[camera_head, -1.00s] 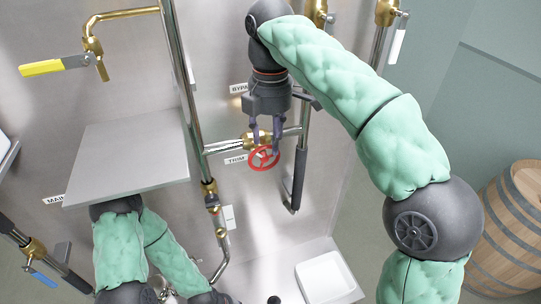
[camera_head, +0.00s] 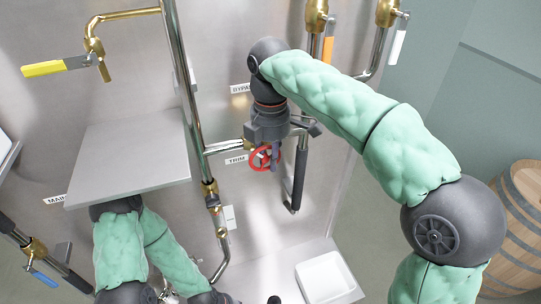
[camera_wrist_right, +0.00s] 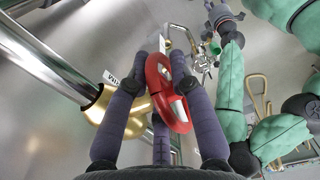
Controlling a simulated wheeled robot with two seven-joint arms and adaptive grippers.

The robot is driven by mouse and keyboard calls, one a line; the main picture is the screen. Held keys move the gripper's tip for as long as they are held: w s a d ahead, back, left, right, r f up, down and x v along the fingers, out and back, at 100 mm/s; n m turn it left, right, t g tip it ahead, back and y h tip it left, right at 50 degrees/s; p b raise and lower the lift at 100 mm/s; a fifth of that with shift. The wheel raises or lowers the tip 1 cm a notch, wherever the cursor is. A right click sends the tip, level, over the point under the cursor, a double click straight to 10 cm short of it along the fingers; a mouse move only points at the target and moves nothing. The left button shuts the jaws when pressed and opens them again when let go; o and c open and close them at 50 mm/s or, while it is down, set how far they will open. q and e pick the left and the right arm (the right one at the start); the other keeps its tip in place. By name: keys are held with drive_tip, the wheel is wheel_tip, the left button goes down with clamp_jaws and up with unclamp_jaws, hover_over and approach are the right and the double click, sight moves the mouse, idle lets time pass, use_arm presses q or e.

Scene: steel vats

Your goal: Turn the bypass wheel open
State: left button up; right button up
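The red handwheel (camera_head: 261,158) sits on the pipework beside the TRIM label (camera_head: 236,160). The BYPASS label (camera_head: 241,88) is higher on the steel wall, and I see no separate wheel beside it. My right gripper (camera_head: 275,154) is at the red wheel's right side. In the right wrist view the wheel (camera_wrist_right: 170,92) lies between the dark fingers (camera_wrist_right: 166,85), which look closed against its rim. Its brass valve body (camera_wrist_right: 115,115) is behind the left finger. What seems to be my left gripper (camera_wrist_right: 222,14) is small at the top of that view, its finger opening unclear.
A grey shelf (camera_head: 130,150) juts out at left. Vertical steel pipes (camera_head: 186,85) and a black-sleeved pipe (camera_head: 298,180) run close to the wheel. A yellow lever (camera_head: 43,68) is at upper left. A white tray (camera_head: 325,278) is below, and a barrel (camera_head: 520,225) at right.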

clamp_jaws()
drive_tip(key=h, duration=0.1)
drive_tip(key=t+h, duration=0.1)
drive_tip(key=shift+a+r+h, duration=0.1)
drive_tip(key=shift+r+h, duration=0.1)
drive_tip(key=shift+h, duration=0.2)
drive_tip(key=shift+r+t+h, duration=0.15)
drive_tip(key=shift+t+h, duration=0.15)
drive_tip(key=shift+h, duration=0.65)
drive_tip(key=shift+r+t+h, duration=0.1)
drive_tip(key=shift+t+h, duration=0.2)
drive_tip(key=shift+h, duration=0.65)
drive_tip(key=o, duration=0.9)
unclamp_jaws()
drive_tip(key=shift+v, duration=3.65)
drive_tip(key=shift+a, duration=0.1)
